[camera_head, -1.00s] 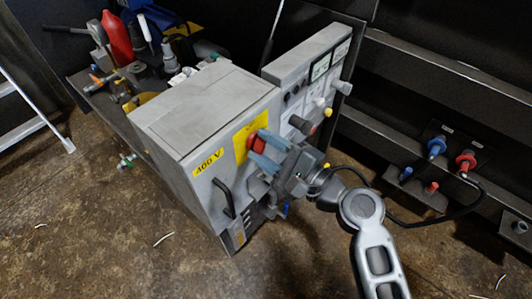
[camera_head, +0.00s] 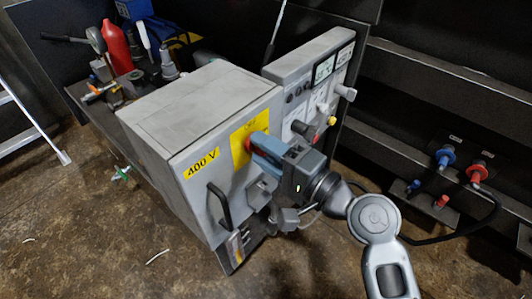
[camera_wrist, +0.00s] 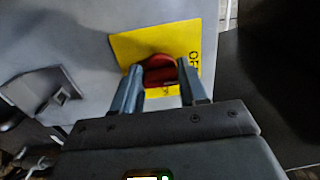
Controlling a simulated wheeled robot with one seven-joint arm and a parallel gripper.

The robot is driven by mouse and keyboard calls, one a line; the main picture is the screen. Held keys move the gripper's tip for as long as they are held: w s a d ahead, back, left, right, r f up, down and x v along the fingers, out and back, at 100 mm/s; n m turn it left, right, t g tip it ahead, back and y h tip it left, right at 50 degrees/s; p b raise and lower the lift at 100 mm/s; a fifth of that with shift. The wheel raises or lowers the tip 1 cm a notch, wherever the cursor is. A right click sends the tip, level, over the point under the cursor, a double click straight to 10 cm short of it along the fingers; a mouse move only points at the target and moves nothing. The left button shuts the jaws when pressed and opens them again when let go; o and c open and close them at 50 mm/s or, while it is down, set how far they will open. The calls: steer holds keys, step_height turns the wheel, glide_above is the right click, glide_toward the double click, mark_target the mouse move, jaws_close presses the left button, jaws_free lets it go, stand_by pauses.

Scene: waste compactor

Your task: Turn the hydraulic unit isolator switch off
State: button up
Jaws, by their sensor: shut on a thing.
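The red isolator switch (camera_wrist: 160,70) sits on a yellow plate (camera_wrist: 135,45) on the front of a grey cabinet. In the head view the yellow plate (camera_head: 238,148) is beside a "400 V" label, and the switch is mostly hidden by my gripper. My gripper (camera_head: 257,148) is at the cabinet front with its fingers on the switch. In the wrist view the two fingers of my gripper (camera_wrist: 160,75) are on either side of the red handle, shut on it. Part of the plate's lettering shows at right; the handle's exact setting is hard to tell.
A black handle (camera_head: 219,205) stands out from the cabinet (camera_head: 200,100) below left of the switch. A panel with knobs (camera_head: 335,92) stands close on the right. Hoses with blue and red couplings (camera_head: 444,157) are at far right. Open floor lies in front.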

steer(key=shift+f, duration=0.1)
stand_by(0.3)
steer(key=o, duration=1.1)
steer(key=shift+c, duration=0.2)
steer(key=v, duration=0.7)
steer(key=shift+s+d, duration=0.3)
